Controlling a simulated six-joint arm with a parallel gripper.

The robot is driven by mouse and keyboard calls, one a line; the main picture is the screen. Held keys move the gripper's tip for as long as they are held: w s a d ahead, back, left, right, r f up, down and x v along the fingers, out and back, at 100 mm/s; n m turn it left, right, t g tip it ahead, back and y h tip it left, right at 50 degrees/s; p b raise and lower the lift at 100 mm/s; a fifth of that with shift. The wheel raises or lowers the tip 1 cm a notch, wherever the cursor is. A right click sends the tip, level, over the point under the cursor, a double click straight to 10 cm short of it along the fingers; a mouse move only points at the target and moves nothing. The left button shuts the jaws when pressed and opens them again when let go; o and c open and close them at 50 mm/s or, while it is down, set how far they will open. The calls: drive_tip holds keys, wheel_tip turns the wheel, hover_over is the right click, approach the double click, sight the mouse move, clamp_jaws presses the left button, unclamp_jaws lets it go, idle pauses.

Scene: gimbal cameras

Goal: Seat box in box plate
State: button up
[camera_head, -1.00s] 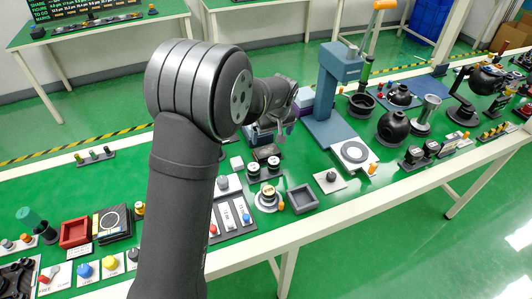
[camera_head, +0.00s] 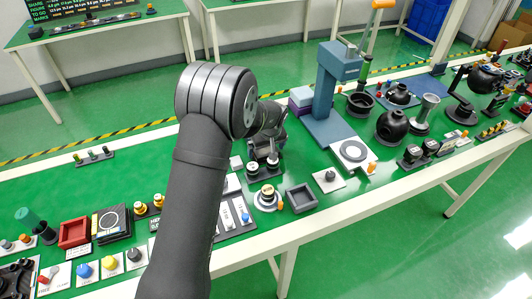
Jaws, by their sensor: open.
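My gripper (camera_head: 266,153) points down over the table near the black twin-knob unit (camera_head: 262,167). Its jaws look open, though they are small and partly hidden by my arm. No part is plainly labelled box or box plate. A dark grey, shallow square tray (camera_head: 289,200) lies empty near the front edge, right of and nearer than my gripper. A small white block (camera_head: 236,162) sits just left of my gripper. A red square tray (camera_head: 74,233) lies far left.
The tall blue press (camera_head: 327,92) stands right of my gripper. A round-knobbed gauge (camera_head: 267,197) and a white plate with a dark knob (camera_head: 329,179) flank the grey tray. Black round housings (camera_head: 397,130) stand further right. Bare green table shows behind my arm.

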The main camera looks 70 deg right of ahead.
drive_tip(key=c, duration=1)
drive_tip(key=shift+r, duration=0.1)
wheel_tip(320, 180, up, 4)
drive_tip(key=s+a+r, duration=0.4)
drive_tip(key=s+r, duration=0.3)
drive_tip(key=s, duration=0.3)
wheel_tip(320, 180, up, 2)
drive_tip(key=m+g+h, duration=0.1)
drive_tip(key=m+g, duration=0.1)
drive_tip(key=m, duration=0.6)
hover_over(266, 151)
drive_tip(key=w+d, duration=0.2)
drive_tip(key=d, duration=0.2)
drive_tip(key=w+f+m+g, duration=0.1)
drive_tip(key=w+m, duration=0.4)
drive_tip(key=w, duration=0.5)
drive_tip(key=w+f+m+g+y, duration=0.1)
drive_tip(key=w+f+m, duration=0.3)
drive_tip(key=w, duration=0.5)
drive_tip(key=shift+w+a+m+g, duration=0.3)
drive_tip(key=shift+w+a+m, duration=0.1)
drive_tip(key=shift+m, duration=0.2)
